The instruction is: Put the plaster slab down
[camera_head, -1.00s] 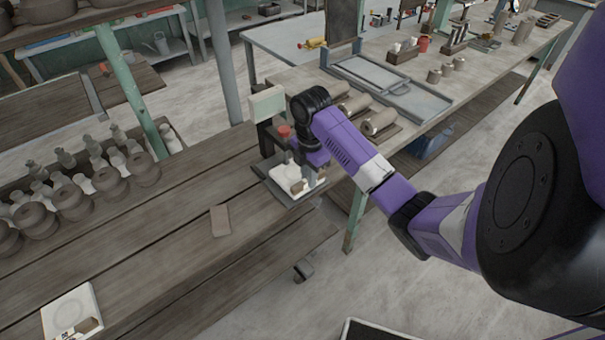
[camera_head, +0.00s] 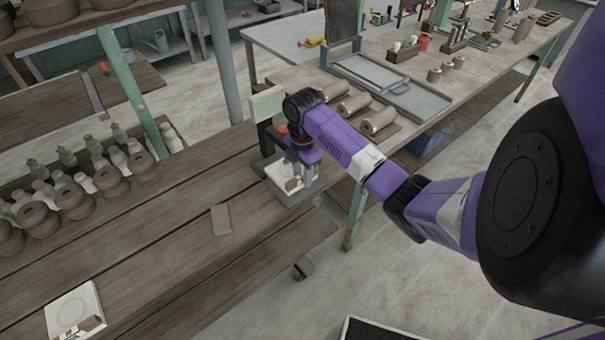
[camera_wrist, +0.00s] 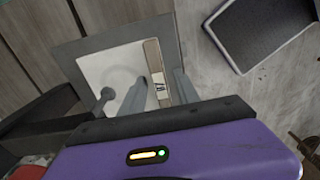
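The plaster slab (camera_head: 280,171) is a white square plate with a round mark and a brown, labelled strip along one edge. It lies on a grey square plate (camera_head: 287,197) near the bench's far right end. In the wrist view the slab (camera_wrist: 105,72) looks flat, with the grey plate (camera_wrist: 72,47) showing around it. My gripper (camera_head: 300,178) points down over the strip. In the wrist view its fingers (camera_wrist: 161,78) stand on either side of the strip, and a narrow gap shows beside it, so they look slightly open. The finger undersides are hidden.
A similar white slab (camera_head: 75,311) lies at the bench's near left. A small brown piece (camera_head: 221,219) lies mid-bench. Several clay pots (camera_head: 110,181) and bottles stand at left. A pale panel (camera_head: 267,103) stands just behind the grey plate. A second table (camera_head: 300,78) holds cylinders and trays.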

